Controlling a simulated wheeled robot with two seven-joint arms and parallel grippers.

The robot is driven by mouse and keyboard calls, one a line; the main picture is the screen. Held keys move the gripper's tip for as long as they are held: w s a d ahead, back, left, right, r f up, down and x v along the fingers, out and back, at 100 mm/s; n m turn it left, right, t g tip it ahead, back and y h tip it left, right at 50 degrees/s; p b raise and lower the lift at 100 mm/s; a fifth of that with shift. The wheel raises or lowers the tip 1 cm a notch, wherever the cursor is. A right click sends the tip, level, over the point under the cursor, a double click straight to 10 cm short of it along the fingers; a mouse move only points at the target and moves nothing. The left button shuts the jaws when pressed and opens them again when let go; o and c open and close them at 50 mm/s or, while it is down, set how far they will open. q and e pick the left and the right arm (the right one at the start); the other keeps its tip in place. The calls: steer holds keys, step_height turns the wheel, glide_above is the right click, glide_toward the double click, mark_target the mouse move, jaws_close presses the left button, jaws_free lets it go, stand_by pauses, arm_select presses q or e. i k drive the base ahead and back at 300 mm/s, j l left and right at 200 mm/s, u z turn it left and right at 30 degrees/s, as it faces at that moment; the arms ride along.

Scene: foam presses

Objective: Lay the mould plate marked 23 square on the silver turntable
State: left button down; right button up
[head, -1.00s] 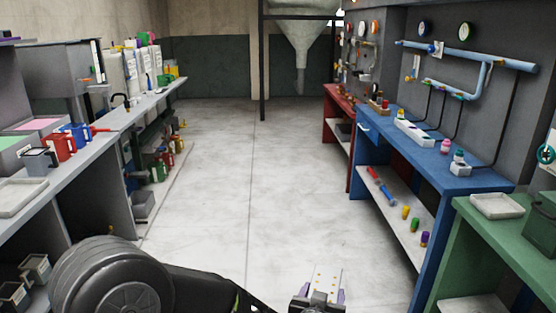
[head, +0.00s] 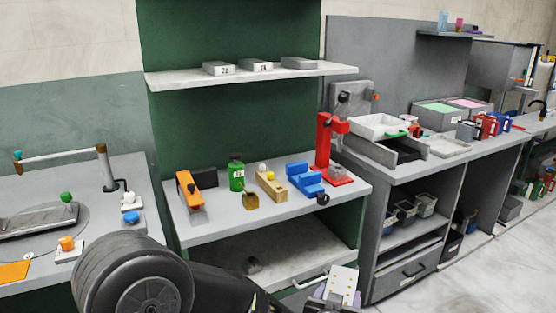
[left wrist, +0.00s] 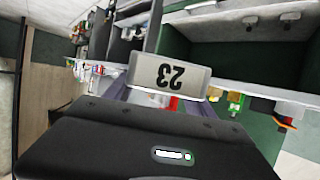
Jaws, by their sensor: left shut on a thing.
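My left gripper (head: 338,297) is at the bottom of the head view, shut on a pale mould plate (head: 344,280) with small gold dots on its face. In the left wrist view the plate (left wrist: 170,77) shows a dark 23, upside down in the picture, between the fingers. A round grey disc (head: 72,226), which looks like the silver turntable, lies on the bench at the far left of the head view, well away from the gripper. My right gripper is not in view.
An upper shelf (head: 290,75) holds several pale marked blocks (head: 219,68). A swing arm (head: 62,156) reaches over the left bench.

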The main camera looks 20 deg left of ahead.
mark_target(36, 219)
steer(key=k+j, duration=0.2)
steer(key=j, duration=0.15)
steer(key=k+j+u, duration=0.1)
steer(key=j, duration=0.25)
steer(key=k+j+u, duration=0.1)
steer(key=k+j, duration=0.3)
steer(key=j, duration=0.35)
steer(key=k+j+u, duration=0.1)
steer(key=j, duration=0.3)
steer(key=k+j, duration=0.2)
steer(key=j, duration=0.15)
steer(key=k+j+u, duration=0.1)
steer(key=j, duration=0.3)
steer(key=k+j, duration=0.15)
steer(key=j, duration=0.25)
steer(key=u, duration=0.05)
